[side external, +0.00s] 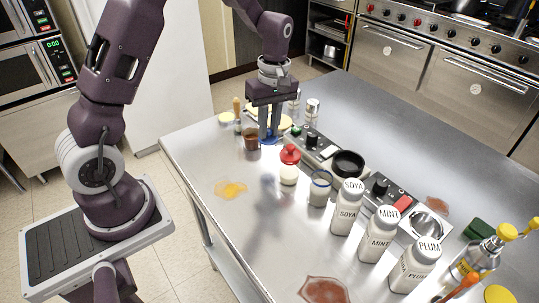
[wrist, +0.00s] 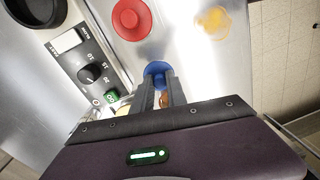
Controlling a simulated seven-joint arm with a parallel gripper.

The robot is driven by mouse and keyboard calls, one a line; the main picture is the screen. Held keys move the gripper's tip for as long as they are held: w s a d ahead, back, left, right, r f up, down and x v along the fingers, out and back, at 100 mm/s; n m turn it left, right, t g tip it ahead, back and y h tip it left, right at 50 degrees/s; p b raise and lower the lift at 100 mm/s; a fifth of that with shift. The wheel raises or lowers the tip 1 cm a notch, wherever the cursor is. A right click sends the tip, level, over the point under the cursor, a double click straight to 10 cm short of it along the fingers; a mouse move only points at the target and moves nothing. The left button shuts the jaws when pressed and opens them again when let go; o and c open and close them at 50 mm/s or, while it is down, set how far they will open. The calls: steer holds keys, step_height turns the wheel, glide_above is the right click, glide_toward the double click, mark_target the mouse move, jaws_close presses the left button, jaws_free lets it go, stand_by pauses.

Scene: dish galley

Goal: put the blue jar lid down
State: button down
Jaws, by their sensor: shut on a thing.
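The blue jar lid (wrist: 157,70) is between the fingertips of my gripper (wrist: 164,88) in the wrist view. In the side view the lid (side external: 271,140) shows as a small blue patch below my gripper (side external: 264,130), near the steel tabletop. My gripper is shut on the lid and points down. I cannot tell whether the lid touches the table.
A jar with a red lid (side external: 290,165), a clear blue-rimmed jar (side external: 320,188) and a brown-filled glass (side external: 251,138) stand nearby. A control unit with a black pan (side external: 347,164) is to the right. A yellow spill (side external: 230,189) lies in front, with bare steel around it.

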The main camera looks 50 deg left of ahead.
step_height(320, 180, down, 7)
steer(key=shift+f, duration=0.1)
steer(key=c, duration=1.3)
jaws_free()
steer(key=shift+c, duration=0.2)
